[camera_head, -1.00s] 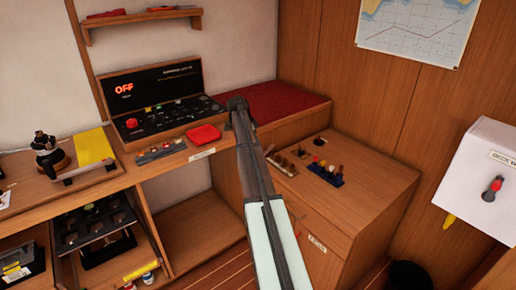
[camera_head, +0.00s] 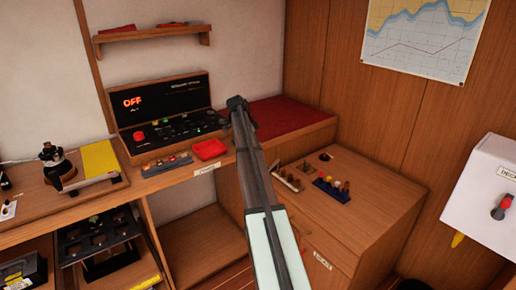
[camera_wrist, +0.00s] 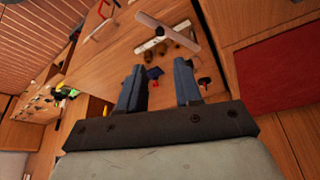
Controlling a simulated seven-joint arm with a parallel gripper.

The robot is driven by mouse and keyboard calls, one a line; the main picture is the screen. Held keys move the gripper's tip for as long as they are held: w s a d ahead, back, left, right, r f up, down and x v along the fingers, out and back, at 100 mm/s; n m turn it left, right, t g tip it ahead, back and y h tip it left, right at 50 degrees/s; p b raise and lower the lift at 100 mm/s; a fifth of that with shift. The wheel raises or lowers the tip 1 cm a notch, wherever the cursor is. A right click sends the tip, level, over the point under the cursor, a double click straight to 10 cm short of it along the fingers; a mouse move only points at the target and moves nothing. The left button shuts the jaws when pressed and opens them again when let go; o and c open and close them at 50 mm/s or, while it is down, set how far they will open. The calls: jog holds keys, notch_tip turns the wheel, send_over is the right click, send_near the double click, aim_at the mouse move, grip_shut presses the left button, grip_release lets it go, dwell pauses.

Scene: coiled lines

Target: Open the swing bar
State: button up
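I cannot tell for sure which piece is the swing bar. A pale flat bar (camera_wrist: 182,36) lies across small wooden pegs at the top of the wrist view; my arm may hide it in the head view. Another pale bar (camera_head: 92,187) lies along the front of the left desk, beside a yellow booklet. My gripper (camera_head: 237,103) is seen from behind at the end of my arm, in front of the control panel and red cushion. In the wrist view my gripper (camera_wrist: 160,82) has its two fingers apart with nothing between them, pointing toward the cabinet top items.
The cabinet (camera_head: 375,195) carries a wooden peg rack (camera_head: 287,178) and a blue block with coloured pegs (camera_head: 331,188). A control panel (camera_head: 165,112) reading OFF and a red tray (camera_head: 209,149) stand on the desk. A white box (camera_head: 485,190) is at right.

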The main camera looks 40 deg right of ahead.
aim_at(275, 165)
jog(key=s+d+f+m, duration=0.1)
jog(key=s+d, duration=0.3)
jog(key=d, duration=0.2)
jog(key=s+d+f+m, duration=0.1)
jog(key=s+d, duration=0.4)
jog(key=d, duration=0.1)
jog(key=s+d+f+g, duration=0.1)
jog(key=s+d, duration=0.3)
jog(key=d, duration=0.1)
jog(key=shift+s+d+f+m+y, duration=0.2)
jog(key=shift+s+d+m+y, duration=0.05)
jog(key=shift+d+m+y, duration=0.15)
grip_shut()
jog(key=s+d+f+m+t+y, duration=0.1)
jog(key=s+d+f+y, duration=0.2)
jog(key=s+d+f, duration=0.3)
jog(key=w+a+r+t+y, duration=0.4)
jog(key=w+a+t+y, duration=0.2)
jog(key=w+a+t, duration=0.15)
jog(key=shift+w+a+r+x, duration=0.25)
jog(key=shift+a+r+x, duration=0.1)
jog(key=shift+x, duration=1.8)
jog(key=shift+w+a+r+x, duration=0.25)
jog(key=shift+r+x, duration=0.1)
jog(key=shift+x, duration=1.8)
jog(key=shift+w+a+r+x, duration=0.25)
jog(key=shift+a+r+x, duration=0.1)
jog(key=shift+x, duration=1.85)
